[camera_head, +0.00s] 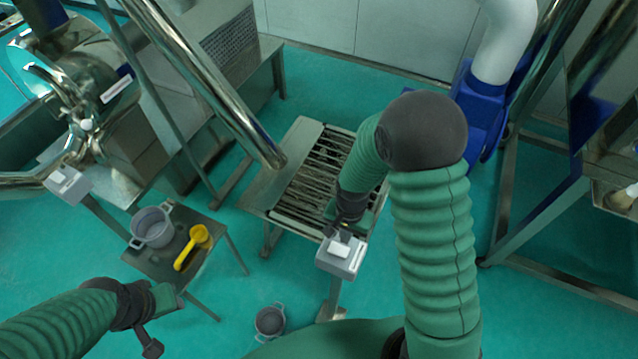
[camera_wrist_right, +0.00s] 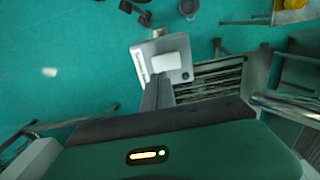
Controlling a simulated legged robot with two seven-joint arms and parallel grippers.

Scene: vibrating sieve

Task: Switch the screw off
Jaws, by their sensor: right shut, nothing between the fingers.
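A grey switch box (camera_head: 342,262) with a white rocker switch (camera_head: 340,249) stands on a post in front of the slatted table. The box (camera_wrist_right: 145,72) and its white switch (camera_wrist_right: 170,63) also show in the right wrist view. My right gripper (camera_head: 342,234) is shut and empty, its fingertips at the far edge of the box, close to the switch. I cannot tell whether they touch it. The right wrist view shows the closed fingers (camera_wrist_right: 158,88) pointing at the box. My left gripper (camera_head: 154,325) is at the lower left, away from the boxes; its opening is unclear.
A second switch box (camera_head: 67,184) stands at the left. A small table holds a grey pot (camera_head: 152,227) and a yellow scoop (camera_head: 192,246). Another pot (camera_head: 269,321) is on the floor. A steel tube (camera_head: 215,92) slopes down to the slatted table (camera_head: 262,188).

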